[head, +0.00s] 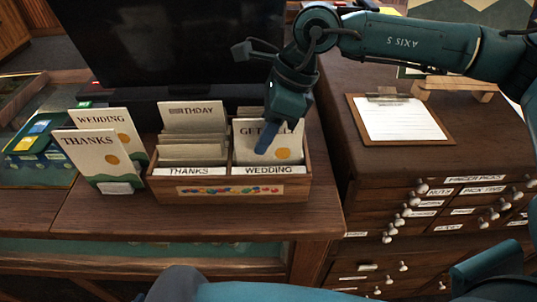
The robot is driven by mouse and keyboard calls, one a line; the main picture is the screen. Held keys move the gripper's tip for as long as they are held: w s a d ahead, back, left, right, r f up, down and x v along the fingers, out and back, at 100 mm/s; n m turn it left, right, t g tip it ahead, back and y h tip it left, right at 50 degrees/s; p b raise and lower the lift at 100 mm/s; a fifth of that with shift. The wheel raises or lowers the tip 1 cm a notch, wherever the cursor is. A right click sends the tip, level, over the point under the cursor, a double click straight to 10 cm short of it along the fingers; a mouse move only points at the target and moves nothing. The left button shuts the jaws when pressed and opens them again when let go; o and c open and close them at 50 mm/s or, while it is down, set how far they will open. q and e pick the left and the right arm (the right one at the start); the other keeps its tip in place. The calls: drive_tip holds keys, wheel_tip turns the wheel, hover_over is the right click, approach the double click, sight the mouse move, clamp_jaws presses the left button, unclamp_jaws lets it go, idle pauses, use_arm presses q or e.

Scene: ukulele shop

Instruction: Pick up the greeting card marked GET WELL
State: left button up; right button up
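The GET WELL card (243,144) stands in the right compartment of a wooden card box (228,193) on the counter, behind a white tab marked WEDDING. It is cream with an orange sun, and its lettering is partly covered by my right gripper. My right gripper (266,143) points down in front of this card, its blue finger overlapping the card's face. Only one finger shows clearly, so I cannot tell whether it is open or touches the card. My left gripper is not in view.
The box's left compartment holds a BIRTHDAY card (192,118) above a THANKS tab. WEDDING (107,121) and THANKS (91,155) cards stand left of the box. A dark screen (170,45) rises behind. A clipboard (400,118) lies on the drawer cabinet at right.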

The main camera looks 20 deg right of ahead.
drive_tip(key=shift+f+b, duration=0.2)
drive_tip(key=shift+b, duration=0.15)
idle(0.4)
clamp_jaws()
idle(0.4)
